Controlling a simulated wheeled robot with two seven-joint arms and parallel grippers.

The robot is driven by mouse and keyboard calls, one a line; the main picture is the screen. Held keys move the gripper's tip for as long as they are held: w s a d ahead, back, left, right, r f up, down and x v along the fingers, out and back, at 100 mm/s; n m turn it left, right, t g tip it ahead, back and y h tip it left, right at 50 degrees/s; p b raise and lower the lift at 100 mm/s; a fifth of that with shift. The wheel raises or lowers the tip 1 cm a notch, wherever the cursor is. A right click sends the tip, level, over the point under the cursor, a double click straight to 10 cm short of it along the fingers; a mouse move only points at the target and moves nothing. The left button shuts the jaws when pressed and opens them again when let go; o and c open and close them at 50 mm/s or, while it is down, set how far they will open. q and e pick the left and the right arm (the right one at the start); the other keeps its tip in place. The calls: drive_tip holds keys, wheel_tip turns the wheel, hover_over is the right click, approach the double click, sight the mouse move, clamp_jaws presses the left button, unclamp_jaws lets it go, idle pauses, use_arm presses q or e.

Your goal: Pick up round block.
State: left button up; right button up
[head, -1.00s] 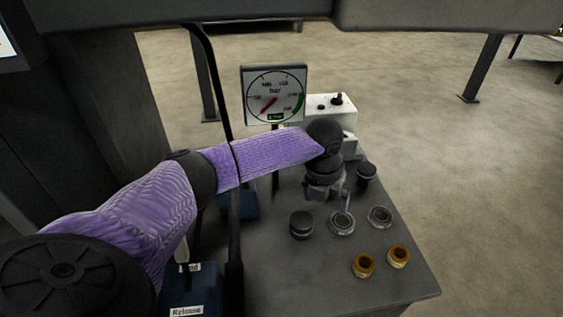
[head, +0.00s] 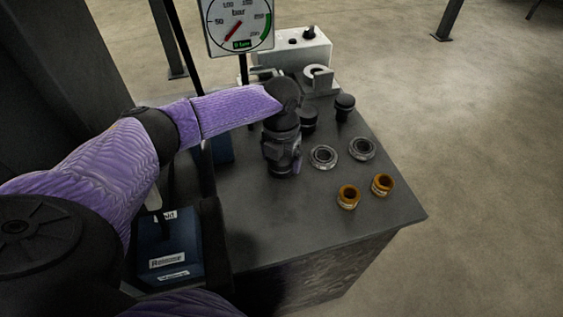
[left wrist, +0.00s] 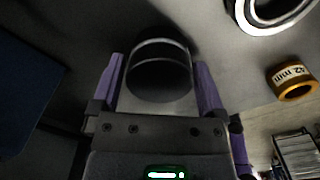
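My left gripper (head: 282,165) points down over the worktop (head: 265,222) and covers most of the round block in the head view. In the left wrist view a black round block (left wrist: 159,80) stands between the two purple fingers of my left gripper (left wrist: 160,75). The fingers are apart, one on each side, with very narrow gaps to the block. Any contact at the fingertips is hard to make out. My right gripper is not in view.
Two metal rings (head: 323,157) (head: 362,148) and two amber bushings (head: 348,197) (head: 382,185) lie right of the gripper. Black knobs (head: 308,119) (head: 345,106) and a pressure gauge (head: 238,24) stand behind. A blue box (head: 167,247) is at left.

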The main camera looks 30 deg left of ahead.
use_arm(q)
drive_tip(key=c, duration=0.9)
